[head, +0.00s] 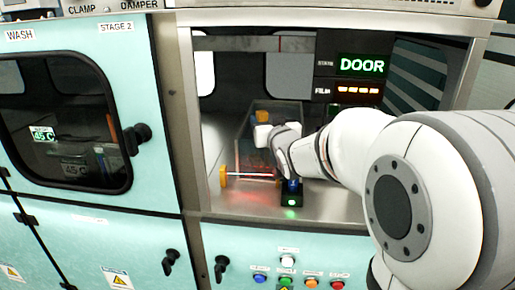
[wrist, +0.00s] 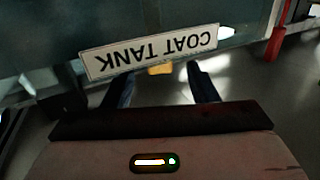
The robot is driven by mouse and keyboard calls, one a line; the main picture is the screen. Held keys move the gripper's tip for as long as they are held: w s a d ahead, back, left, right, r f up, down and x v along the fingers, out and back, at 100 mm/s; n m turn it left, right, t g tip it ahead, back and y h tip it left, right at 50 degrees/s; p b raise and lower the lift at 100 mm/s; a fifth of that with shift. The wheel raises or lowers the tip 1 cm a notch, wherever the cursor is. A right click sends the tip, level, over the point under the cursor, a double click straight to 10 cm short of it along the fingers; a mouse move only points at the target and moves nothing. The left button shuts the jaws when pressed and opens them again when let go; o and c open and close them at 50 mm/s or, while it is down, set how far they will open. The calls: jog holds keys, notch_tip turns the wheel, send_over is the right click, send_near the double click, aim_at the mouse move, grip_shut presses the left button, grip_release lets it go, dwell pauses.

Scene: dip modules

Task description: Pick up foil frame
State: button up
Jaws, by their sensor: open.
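I cannot clearly make out a foil frame. In the head view, a thin pale bar (head: 250,174) with orange end pieces lies at the near end of a see-through tank (head: 242,140) inside the open chamber; whether it belongs to the frame I cannot tell. My gripper (wrist: 161,80) is open in the wrist view, with two dark fingers apart and nothing seen between them. A small orange-yellow piece (wrist: 160,69) shows just beyond the fingertips, under a "COAT TANK" label (wrist: 150,52) that appears upside down. In the head view my wrist hides part of the tank.
The chamber's metal front sill (head: 240,207) and side walls surround my arm. A "DOOR" display (head: 361,66) is at upper right. The closed wash cabinet (head: 70,120) is on the left.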

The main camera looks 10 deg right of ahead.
aim_at(263, 117)
jog(key=w, duration=0.2)
jog(key=w+p, duration=0.1)
jog(key=w, duration=0.1)
jog(key=shift+w+a+f+p, duration=0.15)
jog(key=shift+w+a+p, duration=0.05)
jog(key=shift+w+p, duration=0.1)
jog(key=shift+s, duration=0.1)
grip_shut()
